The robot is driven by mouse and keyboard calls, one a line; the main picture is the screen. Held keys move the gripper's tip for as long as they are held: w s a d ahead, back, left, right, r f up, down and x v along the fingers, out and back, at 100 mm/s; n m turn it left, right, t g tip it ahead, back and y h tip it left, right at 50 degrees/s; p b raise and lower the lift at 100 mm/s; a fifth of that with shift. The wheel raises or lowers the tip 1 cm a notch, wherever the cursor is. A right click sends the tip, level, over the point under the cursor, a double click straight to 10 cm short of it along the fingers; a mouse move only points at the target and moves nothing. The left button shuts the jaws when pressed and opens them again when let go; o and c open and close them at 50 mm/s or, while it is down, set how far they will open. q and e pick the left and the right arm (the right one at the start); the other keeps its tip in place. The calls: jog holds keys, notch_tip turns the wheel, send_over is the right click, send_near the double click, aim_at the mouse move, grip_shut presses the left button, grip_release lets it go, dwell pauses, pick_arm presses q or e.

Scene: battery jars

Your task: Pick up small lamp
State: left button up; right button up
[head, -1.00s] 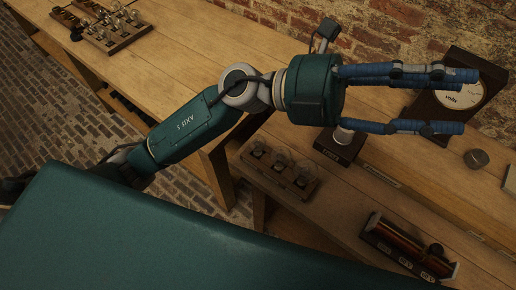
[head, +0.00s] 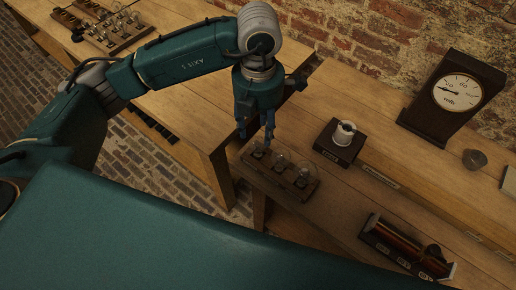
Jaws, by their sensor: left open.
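A small wooden block (head: 283,187) on the lower bench at centre holds a row of three small glass lamps: a left one (head: 259,151), a middle one (head: 281,164) and a right one (head: 303,177). Which of them counts as the small lamp I cannot tell. My left gripper (head: 256,136) points down with its fingers open, just over the left lamp. The fingers appear apart from the lamp, though the exact gap is unclear. My right gripper is not in view.
A dark box with a white knob (head: 345,133) stands right of the lamps. Another rack of lamps (head: 106,27) is far left. My teal body covers the foreground.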

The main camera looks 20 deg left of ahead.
aim_at(258, 138)
pick_arm(q)
notch_tip(258, 138, down, 5)
jog(key=shift+w+r+p, duration=0.1)
jog(key=shift+p, duration=1)
jog(key=shift+f, duration=0.45)
jog(key=c, duration=0.9)
